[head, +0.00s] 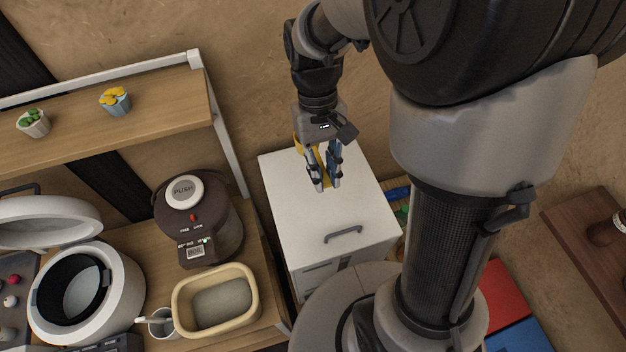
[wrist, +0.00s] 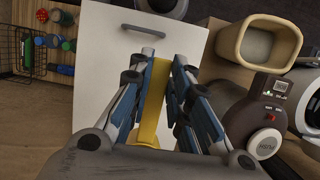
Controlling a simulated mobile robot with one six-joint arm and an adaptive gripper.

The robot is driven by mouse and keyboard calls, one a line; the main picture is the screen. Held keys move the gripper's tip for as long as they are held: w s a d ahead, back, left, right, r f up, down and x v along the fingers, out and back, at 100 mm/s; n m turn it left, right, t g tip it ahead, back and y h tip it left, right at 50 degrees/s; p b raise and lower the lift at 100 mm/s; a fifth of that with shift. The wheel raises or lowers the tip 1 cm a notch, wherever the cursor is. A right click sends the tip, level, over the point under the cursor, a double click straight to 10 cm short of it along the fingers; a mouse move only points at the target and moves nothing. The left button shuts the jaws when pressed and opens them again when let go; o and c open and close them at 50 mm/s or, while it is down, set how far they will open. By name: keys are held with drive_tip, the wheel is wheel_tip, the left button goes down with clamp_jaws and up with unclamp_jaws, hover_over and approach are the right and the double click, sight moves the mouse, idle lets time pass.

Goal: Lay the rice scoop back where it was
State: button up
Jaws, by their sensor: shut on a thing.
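My gripper (head: 323,184) is shut on a yellow rice scoop (wrist: 154,100), above the white cabinet. In the wrist view, the scoop's flat yellow strip lies between the two fingers, and its wider part near the palm is partly hidden. In the head view, a yellow part (head: 298,143) of it shows beside the wrist. I cannot tell the gap between scoop and cabinet top. The open rice cooker (head: 118,306) stands at the lower left, its lid raised.
The white cabinet (head: 290,215) has a clear top and a grey handle. A shelf (head: 165,122) with two small pots is above.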

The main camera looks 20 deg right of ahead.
wheel_tip(320, 180, down, 16)
drive_tip(key=shift+f+b, duration=0.15)
drive_tip(key=shift+b, duration=0.65)
drive_tip(key=shift+f, duration=0.1)
drive_tip(key=o, duration=0.4)
drive_tip(key=shift+f, duration=0.1)
drive_tip(key=o, duration=0.5)
